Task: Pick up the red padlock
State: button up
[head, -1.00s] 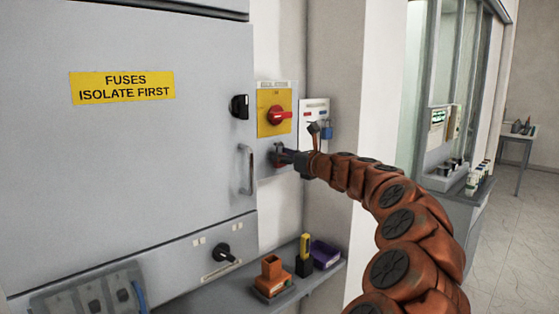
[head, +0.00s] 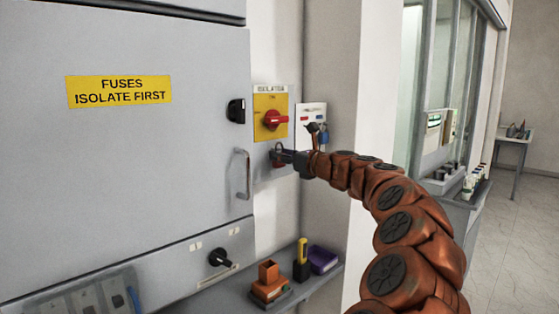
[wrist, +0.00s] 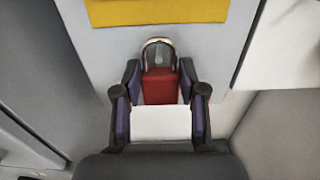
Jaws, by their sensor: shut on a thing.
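The red padlock (wrist: 160,86) hangs upright in the wrist view, its silver shackle at the top, just below the yellow isolator plate. My gripper (wrist: 160,93) has a finger on each side of its red body and is shut on it. In the head view my gripper (head: 284,157) is at the grey panel below the yellow isolator plate (head: 271,116) with its red rotary switch. The padlock (head: 277,157) is small and partly hidden there by the fingers. Whether the shackle is still hooked on something cannot be told.
A grey cabinet with a door handle (head: 242,174) stands to the left. A white board (head: 311,121) with a blue padlock (head: 323,137) is to the right. A shelf below holds an orange block (head: 268,280), a yellow-black item (head: 301,259) and a purple tray (head: 322,258).

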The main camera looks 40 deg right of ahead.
jog(key=s+b, duration=0.2)
jog(key=s, duration=1.5)
jog(key=shift+a+r, duration=0.2)
jog(key=shift+r, duration=0.05)
jog(key=shift+r+p, duration=0.45)
jog(key=shift+p, duration=0.2)
jog(key=shift+s, duration=0.15)
jog(key=s+p, duration=0.1)
jog(key=s, duration=0.5)
jog(key=shift+s, duration=0.4)
jog(key=shift+a, duration=0.1)
dwell(0.3)
